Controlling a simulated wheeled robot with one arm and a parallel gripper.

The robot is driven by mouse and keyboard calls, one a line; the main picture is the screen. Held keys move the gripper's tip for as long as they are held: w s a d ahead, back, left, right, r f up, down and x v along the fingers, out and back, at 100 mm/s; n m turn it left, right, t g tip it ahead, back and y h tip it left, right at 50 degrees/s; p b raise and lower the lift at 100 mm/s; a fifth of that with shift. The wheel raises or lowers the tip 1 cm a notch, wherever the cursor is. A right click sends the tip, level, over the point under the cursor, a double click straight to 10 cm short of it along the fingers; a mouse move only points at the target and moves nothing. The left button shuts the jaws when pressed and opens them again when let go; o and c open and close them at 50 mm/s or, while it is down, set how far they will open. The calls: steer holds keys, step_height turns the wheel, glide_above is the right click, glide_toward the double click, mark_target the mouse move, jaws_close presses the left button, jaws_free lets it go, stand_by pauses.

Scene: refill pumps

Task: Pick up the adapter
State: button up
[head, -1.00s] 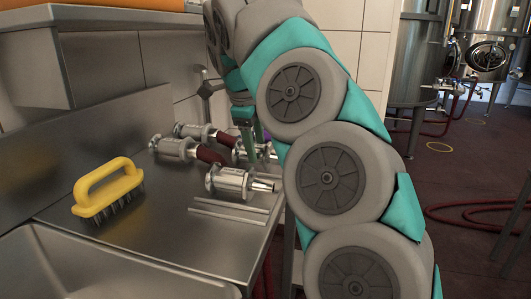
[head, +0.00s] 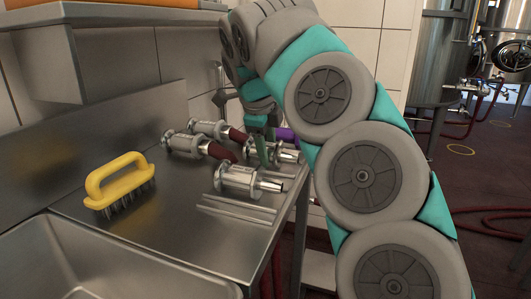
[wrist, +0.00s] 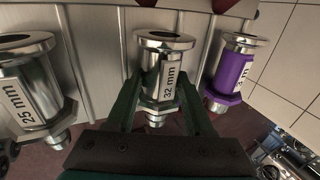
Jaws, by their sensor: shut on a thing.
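A silver metal adapter labelled "32 mm" (wrist: 163,68) stands between the two fingers of my gripper (wrist: 160,105) in the wrist view. The gripper is shut on it, with one finger on each side. In the head view my gripper (head: 264,148) reaches down to this adapter (head: 287,156), which is partly hidden by the fingers. A "25 mm" adapter (wrist: 30,85) is to its left in the wrist view; in the head view it lies nearer (head: 240,181). An adapter with a purple sleeve (wrist: 232,70) is to the right.
A yellow-handled brush (head: 120,184) lies on the steel counter (head: 150,225) near a sink (head: 110,265). Fittings with dark red hoses (head: 187,145) lie behind. Two thin rods (head: 238,213) lie near the counter's right edge. A wall stands behind.

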jaws_close()
steer(key=shift+r, duration=0.15)
